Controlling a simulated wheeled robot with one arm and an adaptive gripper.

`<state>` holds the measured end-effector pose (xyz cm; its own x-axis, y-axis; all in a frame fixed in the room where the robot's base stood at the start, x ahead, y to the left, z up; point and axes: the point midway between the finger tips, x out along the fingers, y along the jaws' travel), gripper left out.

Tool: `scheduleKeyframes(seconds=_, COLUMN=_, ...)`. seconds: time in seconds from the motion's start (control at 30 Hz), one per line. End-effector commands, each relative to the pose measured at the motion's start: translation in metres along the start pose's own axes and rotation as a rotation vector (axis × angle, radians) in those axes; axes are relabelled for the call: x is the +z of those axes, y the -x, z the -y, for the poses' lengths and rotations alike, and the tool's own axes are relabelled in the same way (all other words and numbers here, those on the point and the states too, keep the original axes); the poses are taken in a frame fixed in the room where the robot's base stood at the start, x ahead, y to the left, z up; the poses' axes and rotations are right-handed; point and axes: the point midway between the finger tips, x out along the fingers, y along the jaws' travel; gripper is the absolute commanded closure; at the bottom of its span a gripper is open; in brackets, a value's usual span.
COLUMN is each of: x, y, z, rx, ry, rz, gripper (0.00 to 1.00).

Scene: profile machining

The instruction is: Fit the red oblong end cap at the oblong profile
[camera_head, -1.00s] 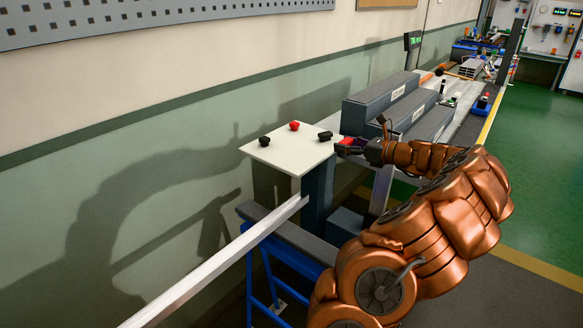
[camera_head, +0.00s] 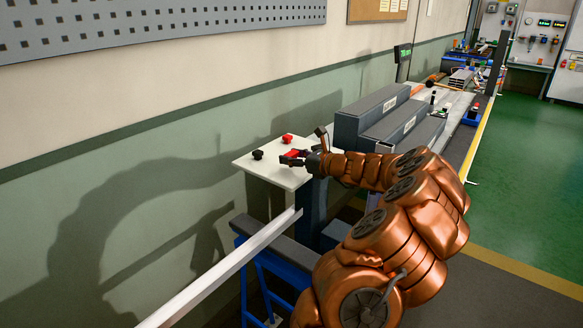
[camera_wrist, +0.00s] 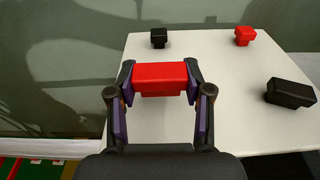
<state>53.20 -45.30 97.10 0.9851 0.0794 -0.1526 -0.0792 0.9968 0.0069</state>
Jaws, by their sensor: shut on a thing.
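The red oblong end cap (camera_wrist: 162,79) is held between the two fingers of my gripper (camera_wrist: 160,88) in the wrist view. My gripper (camera_head: 290,158) is shut on it over the white table top (camera_head: 262,169). A long pale profile (camera_head: 222,268) slopes from the lower left to just in front of this table in the head view. Its end opening does not show, so I cannot tell its cross-section. The profile and held cap are apart.
On the white top, a smaller red cap (camera_wrist: 243,36), a small black cap (camera_wrist: 158,38) and a black oblong cap (camera_wrist: 290,93) lie loose. A blue stand (camera_head: 270,262) carries the profile. Grey blocks (camera_head: 372,115) stand on the bench to the right, and a wall runs along the left.

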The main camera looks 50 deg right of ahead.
Motion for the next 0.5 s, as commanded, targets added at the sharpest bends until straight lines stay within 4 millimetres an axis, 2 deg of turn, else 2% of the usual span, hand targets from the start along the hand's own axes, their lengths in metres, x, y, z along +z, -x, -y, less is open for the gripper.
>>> scheduleKeyframes(seconds=0.13, x=-0.004, y=-0.004, z=-0.002, rx=0.001, ry=-0.003, rz=0.0, gripper=0.64)
scheduleKeyframes(seconds=0.4, x=-0.033, y=-0.008, z=-0.002, rx=0.001, ry=-0.004, rz=0.0, gripper=0.64)
scheduleKeyframes(seconds=0.5, x=-0.035, y=-0.008, z=-0.002, rx=0.001, ry=-0.001, rz=0.0, gripper=0.64)
